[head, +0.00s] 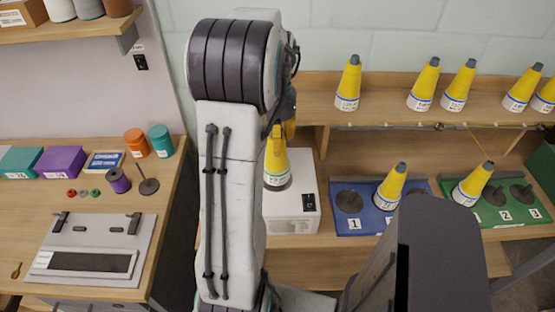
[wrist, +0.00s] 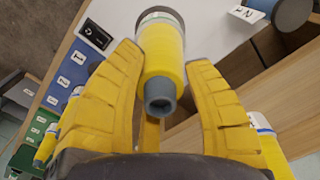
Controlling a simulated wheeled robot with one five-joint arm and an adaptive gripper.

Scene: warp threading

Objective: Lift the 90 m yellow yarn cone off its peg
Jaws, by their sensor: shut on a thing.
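A yellow yarn cone (head: 275,160) with a white label band stands near upright at the white box in the head view, a dark disc under its base. My gripper (head: 285,128) comes down on it from above, partly hidden behind my arm. In the wrist view the same yellow cone (wrist: 163,50) points its grey tip at the camera, between the two yellow fingers of my gripper (wrist: 162,58). The gripper is shut on this cone. Whether the base is clear of its support, I cannot tell. The label is too small to read.
The white box (head: 308,185) has a black switch. A blue board (head: 365,215) with pegs and a green board (head: 515,213) with pegs each carry a yellow cone. Several more cones stand on the wooden shelf (head: 390,100) behind. A workbench (head: 90,200) is at left.

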